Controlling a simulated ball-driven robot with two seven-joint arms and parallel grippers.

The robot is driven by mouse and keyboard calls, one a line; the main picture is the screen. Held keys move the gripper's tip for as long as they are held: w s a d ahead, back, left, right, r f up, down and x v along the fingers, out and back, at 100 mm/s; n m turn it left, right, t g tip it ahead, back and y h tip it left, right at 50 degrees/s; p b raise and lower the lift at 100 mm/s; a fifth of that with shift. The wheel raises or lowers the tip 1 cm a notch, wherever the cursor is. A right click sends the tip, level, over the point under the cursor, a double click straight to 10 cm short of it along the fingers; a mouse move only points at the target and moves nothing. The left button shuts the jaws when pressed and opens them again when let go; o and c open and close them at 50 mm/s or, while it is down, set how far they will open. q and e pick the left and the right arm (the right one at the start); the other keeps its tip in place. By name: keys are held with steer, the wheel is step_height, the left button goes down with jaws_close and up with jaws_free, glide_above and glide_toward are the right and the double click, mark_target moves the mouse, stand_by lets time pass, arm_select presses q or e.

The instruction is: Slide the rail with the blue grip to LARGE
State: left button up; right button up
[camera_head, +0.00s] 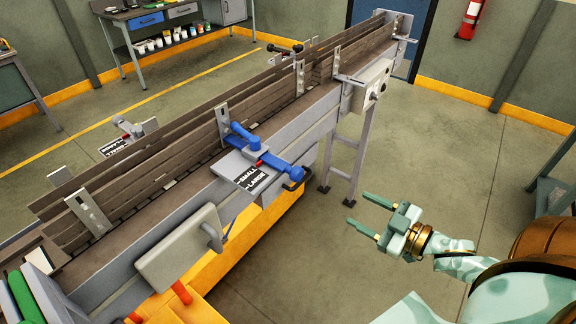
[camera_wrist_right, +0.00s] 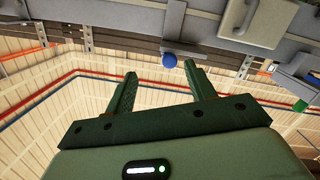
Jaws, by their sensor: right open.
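The blue grip (camera_head: 243,133) is a lever on a blue clamp bar (camera_head: 278,165) at the near side of the conveyor. A grey upright bracket (camera_head: 222,118) joins it to the near guide rail (camera_head: 160,164). A plate marked SMALL and LARGE (camera_head: 252,180) lies beside the bar, with a small red mark near its SMALL end. My right gripper (camera_head: 357,209) is open and empty over the floor, right of the conveyor and well apart from the grip. In the right wrist view a round blue knob (camera_wrist_right: 170,61) shows beyond the open fingers (camera_wrist_right: 160,70). My left gripper is out of view.
A grey control box (camera_head: 371,86) and a support leg (camera_head: 345,165) stand at the conveyor's near side. A grey panel (camera_head: 180,247) sits nearer, above an orange base (camera_head: 262,238). The floor around my right gripper is clear.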

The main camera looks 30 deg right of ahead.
mark_target(301, 177)
steer(key=shift+t+y, duration=0.4)
steer(key=shift+y, duration=0.4)
steer(key=r+x, duration=0.1)
steer(key=x, duration=0.5)
steer(key=a+r+x, duration=0.1)
steer(key=x, duration=0.4)
steer(key=a+p+x, duration=0.1)
steer(key=x, duration=0.5)
steer(key=shift+s+r, duration=0.15)
steer(key=shift+r, duration=0.25)
